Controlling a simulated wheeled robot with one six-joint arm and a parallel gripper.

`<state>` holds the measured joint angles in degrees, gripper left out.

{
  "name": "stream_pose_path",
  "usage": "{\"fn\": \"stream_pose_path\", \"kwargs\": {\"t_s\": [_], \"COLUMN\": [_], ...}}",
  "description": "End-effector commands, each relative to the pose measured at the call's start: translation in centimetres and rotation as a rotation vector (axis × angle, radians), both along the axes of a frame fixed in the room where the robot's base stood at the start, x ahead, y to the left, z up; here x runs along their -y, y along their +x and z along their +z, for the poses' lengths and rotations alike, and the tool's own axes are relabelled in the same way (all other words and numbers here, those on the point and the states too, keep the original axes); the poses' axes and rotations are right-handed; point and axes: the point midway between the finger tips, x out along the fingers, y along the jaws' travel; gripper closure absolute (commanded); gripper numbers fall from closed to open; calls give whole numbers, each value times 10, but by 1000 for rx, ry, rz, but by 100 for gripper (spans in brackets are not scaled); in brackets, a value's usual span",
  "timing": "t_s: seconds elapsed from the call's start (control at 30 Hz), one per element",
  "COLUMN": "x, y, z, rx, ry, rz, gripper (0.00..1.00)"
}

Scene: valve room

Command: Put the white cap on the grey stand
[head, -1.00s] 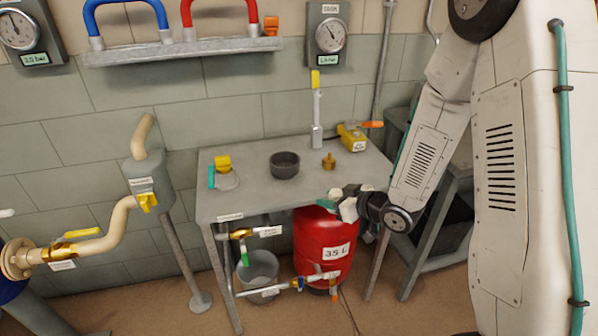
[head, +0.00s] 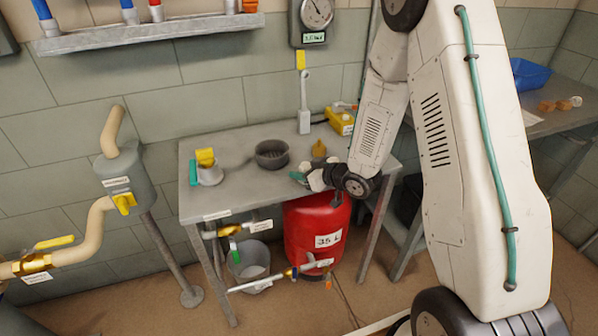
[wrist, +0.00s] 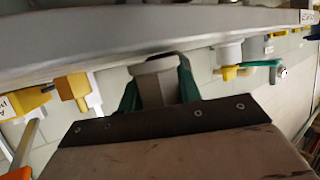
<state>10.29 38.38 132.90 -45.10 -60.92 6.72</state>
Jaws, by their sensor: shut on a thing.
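My gripper (wrist: 158,88) has green fingers shut on a pale grey-white faceted piece, the white cap (wrist: 153,82), in the wrist view. In the head view my gripper (head: 300,177) is at the table's front edge, above the red tank; the cap cannot be made out there. A round light-grey stand (head: 211,177) is on the left of the table, with a yellow block above it and a teal piece beside it. The gripper is to the right of this stand and apart from it.
A dark round bowl (head: 271,154) and a brass fitting (head: 318,149) stand on the grey table (head: 235,195). A yellow box (head: 341,122) is at the back right. The red tank (head: 317,228) and a grey bucket (head: 250,262) are below. The table's front middle is clear.

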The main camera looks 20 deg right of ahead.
Motion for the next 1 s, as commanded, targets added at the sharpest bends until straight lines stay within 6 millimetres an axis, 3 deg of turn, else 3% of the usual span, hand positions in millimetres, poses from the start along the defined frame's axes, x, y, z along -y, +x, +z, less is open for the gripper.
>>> {"fn": "stream_pose_path", "kwargs": {"t_s": [0.17, 0.27, 0.37, 0.4, 0.47, 0.5, 0.83, 1.0], "x": [0, 1, 2, 2, 2, 3, 4, 17], "y": [0, 0, 0, 0, 0, 0, -1, -20], "z": [-5, -5, -7, -7, -7, -7, -3, 6], "rx": [2, 2, 1, 1, 1, 1, 2, 2], "ry": [1, 1, 1, 1, 0, 0, 0, -1], "rz": [-1, -1, -2, -2, -3, -4, -5, -8], "gripper": [87, 97, 97, 63, 46, 43, 43, 43]}}
